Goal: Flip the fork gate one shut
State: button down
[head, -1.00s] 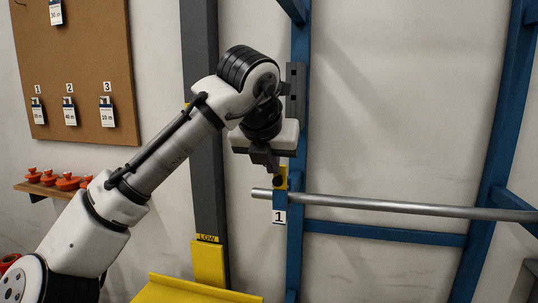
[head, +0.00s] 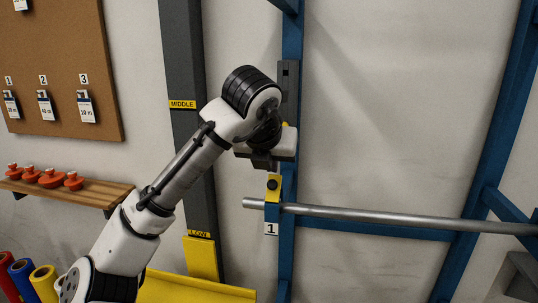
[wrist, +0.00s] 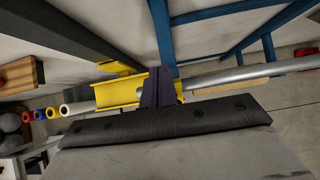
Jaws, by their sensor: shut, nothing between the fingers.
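Fork gate one is a small yellow plate (head: 274,194) with a dark round knob, at the end of the blue fork above the white "1" label (head: 271,229). It stands roughly upright over the left end of the grey pipe (head: 370,218). I cannot tell if it closes over the pipe. My gripper (head: 265,168) is shut and empty, pointing down just above the gate; contact is unclear. In the wrist view the shut fingers (wrist: 160,88) show dark, with the pipe (wrist: 230,76) running off to the right. The gate is not distinguishable there.
The blue frame (head: 474,190) stands against the wall. A grey column (head: 185,140) with "MIDDLE" and "LOW" marks is left of my gripper. A yellow beam (head: 190,289) lies below. A wooden shelf (head: 85,194) with orange knobs is at left.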

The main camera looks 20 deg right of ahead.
jog(key=shift+w+d, duration=0.2)
jog(key=shift+w, duration=0.05)
jog(key=shift+w+d+f+g+y, duration=0.25)
jog(key=shift+w+f+g+y, duration=0.4)
jog(key=shift+g, duration=0.35)
jog(key=shift+s+r, duration=0.15)
jog(key=shift+s, duration=0.05)
dwell(0.4)
jog(key=b+v, duration=0.1)
jog(key=v, duration=1.2)
jog(key=shift+r, duration=0.4)
